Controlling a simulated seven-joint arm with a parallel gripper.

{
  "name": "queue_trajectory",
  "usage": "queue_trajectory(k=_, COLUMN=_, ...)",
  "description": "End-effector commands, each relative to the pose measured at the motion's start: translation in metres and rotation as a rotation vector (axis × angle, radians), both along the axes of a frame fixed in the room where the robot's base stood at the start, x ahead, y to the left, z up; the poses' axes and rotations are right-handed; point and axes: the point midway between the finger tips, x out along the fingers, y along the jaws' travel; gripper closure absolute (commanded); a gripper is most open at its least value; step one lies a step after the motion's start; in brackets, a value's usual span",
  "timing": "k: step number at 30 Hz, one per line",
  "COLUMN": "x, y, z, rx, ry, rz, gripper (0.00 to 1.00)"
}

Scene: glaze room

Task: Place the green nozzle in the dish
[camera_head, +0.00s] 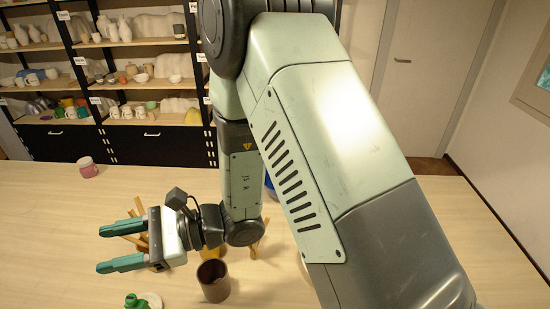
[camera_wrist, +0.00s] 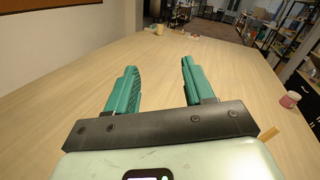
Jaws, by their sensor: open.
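A green piece (camera_head: 135,301), likely the nozzle, is at the bottom edge of the head view, partly cut off. A pale round thing (camera_head: 153,299), possibly the dish, shows right beside it; I cannot tell whether the green piece is on it or only next to it. My gripper (camera_head: 102,249) is open and empty, its two teal fingers pointing left above the table, farther back than the green piece. In the wrist view my gripper (camera_wrist: 159,66) shows its fingers wide apart with only bare table between them. Neither the green piece nor the pale thing shows there.
A dark brown cup (camera_head: 213,281) stands right of my gripper, with a yellow thing (camera_head: 211,254) behind it. Wooden sticks (camera_head: 256,246) are partly hidden by my arm. A pink cup (camera_head: 88,167) stands at the far left. Much of the table (camera_wrist: 225,75) is clear.

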Motion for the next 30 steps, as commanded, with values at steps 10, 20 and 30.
queue_trajectory(k=10, x=-0.022, y=-0.118, z=0.091, rx=-0.222, ry=-0.616, rz=0.332, gripper=0.47)
queue_trajectory(k=20, x=-0.014, y=-0.263, z=0.124, rx=-0.735, ry=-1.237, rz=0.455, gripper=0.47)
queue_trajectory(k=30, x=-0.01, y=-0.371, z=0.172, rx=-1.245, ry=-1.61, rz=0.466, gripper=0.47)
